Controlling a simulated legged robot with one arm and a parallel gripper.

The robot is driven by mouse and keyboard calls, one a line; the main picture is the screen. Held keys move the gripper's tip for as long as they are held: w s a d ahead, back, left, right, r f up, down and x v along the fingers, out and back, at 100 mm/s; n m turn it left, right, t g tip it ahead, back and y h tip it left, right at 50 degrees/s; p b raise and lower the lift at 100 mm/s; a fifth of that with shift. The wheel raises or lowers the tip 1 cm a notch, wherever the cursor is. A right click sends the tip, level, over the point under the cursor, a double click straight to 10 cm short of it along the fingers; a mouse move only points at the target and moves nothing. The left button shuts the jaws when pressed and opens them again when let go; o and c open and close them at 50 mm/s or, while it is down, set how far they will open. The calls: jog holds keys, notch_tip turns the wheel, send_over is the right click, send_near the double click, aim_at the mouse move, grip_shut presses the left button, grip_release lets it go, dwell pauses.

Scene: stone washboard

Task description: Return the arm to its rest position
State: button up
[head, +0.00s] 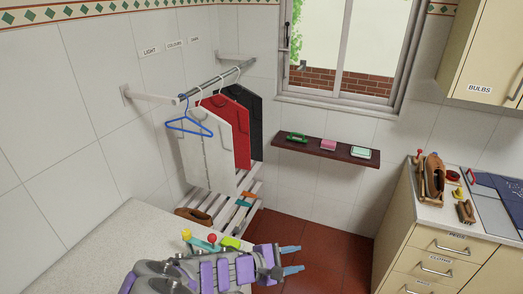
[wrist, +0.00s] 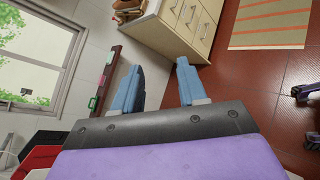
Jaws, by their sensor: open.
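My arm reaches in from the bottom of the head view, over the pale stone counter (head: 105,245). My gripper (head: 294,259) is at its right end, pointing right over the red tiled floor. Its two blue fingers are spread apart with nothing between them. The wrist view also shows the gripper (wrist: 158,80) open and empty, with the red floor and the cream drawer unit beyond the fingers. The gripper touches no object that I can see.
Clothes (head: 238,135) hang on a wall rail, with a slatted rack (head: 240,215) below. A dark shelf (head: 318,149) holds small items under the window. Cream drawers (head: 440,255) stand at the right. The red floor (head: 335,245) between is clear.

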jog(key=s+d+m+g+y+b, duration=0.45)
jog(key=s+d+m+g, duration=0.25)
jog(key=s+d+m, duration=0.4)
jog(key=s+a+f+m+y+b, duration=0.1)
jog(key=s+a+m+y+b, duration=0.1)
jog(key=s, duration=0.6)
jog(key=s+a+f+m+y+b, duration=0.1)
jog(key=s+a+m+y+b, duration=0.1)
jog(key=s+y, duration=0.4)
jog(key=s+a+b, duration=0.1)
jog(key=s+b, duration=0.1)
jog(key=s, duration=0.1)
jog(key=shift+g, duration=0.3)
